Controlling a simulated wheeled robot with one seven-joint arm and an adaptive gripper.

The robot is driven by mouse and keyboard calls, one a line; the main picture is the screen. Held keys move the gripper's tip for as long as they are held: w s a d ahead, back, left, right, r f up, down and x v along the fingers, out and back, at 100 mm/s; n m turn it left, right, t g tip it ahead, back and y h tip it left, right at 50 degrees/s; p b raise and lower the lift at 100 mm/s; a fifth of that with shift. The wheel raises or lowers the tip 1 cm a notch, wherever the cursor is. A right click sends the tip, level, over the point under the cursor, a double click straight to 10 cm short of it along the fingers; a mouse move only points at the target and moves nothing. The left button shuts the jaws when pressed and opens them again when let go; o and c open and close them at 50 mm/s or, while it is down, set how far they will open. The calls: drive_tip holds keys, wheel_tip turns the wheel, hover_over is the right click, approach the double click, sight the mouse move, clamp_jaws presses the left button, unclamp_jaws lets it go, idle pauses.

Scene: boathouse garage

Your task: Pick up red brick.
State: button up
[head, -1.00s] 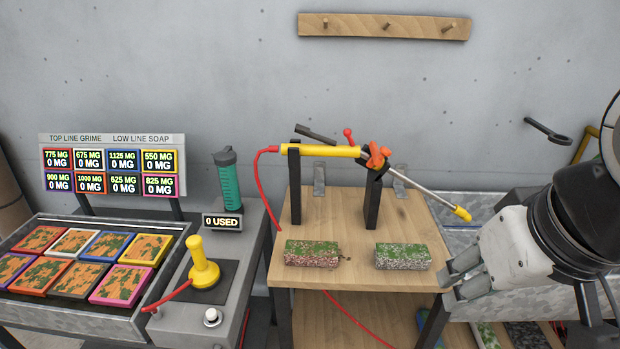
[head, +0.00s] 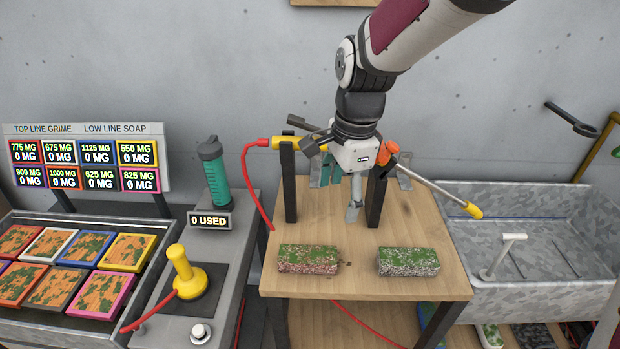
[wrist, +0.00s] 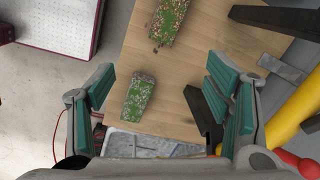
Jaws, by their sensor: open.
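The red brick (head: 308,260) lies flat on the wooden table, left of centre near the front edge. It is speckled reddish with green moss on top. In the wrist view the red brick (wrist: 168,20) is partly cut off by the top edge. A grey brick (head: 408,262) with green moss lies to its right; in the wrist view the grey brick (wrist: 137,98) shows between my fingers in the picture, well below them. My gripper (head: 354,212) points down, open and empty, behind and above the two bricks, near the right black post.
The wooden table (head: 350,278) carries two black posts holding a yellow spray lance (head: 284,143) with a red hose. A metal sink (head: 540,290) is at right. A yellow-handled lever (head: 183,275) and a tray of coloured tiles (head: 125,252) are at left.

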drive_tip(key=w+a+f+m, duration=0.35)
drive_tip(key=a+f, duration=0.25)
drive_tip(key=f, duration=0.2)
hover_over(308, 253)
drive_tip(key=shift+m+g+h, duration=0.4)
drive_tip(key=shift+m, duration=0.05)
drive_tip(key=f, duration=0.7)
drive_tip(key=shift+w+f, duration=0.2)
drive_tip(key=shift+f, duration=0.2)
drive_tip(key=shift+s+f+p, duration=0.2)
drive_tip(key=shift+f+p, duration=0.2)
drive_tip(key=shift+f, duration=2.55)
clamp_jaws()
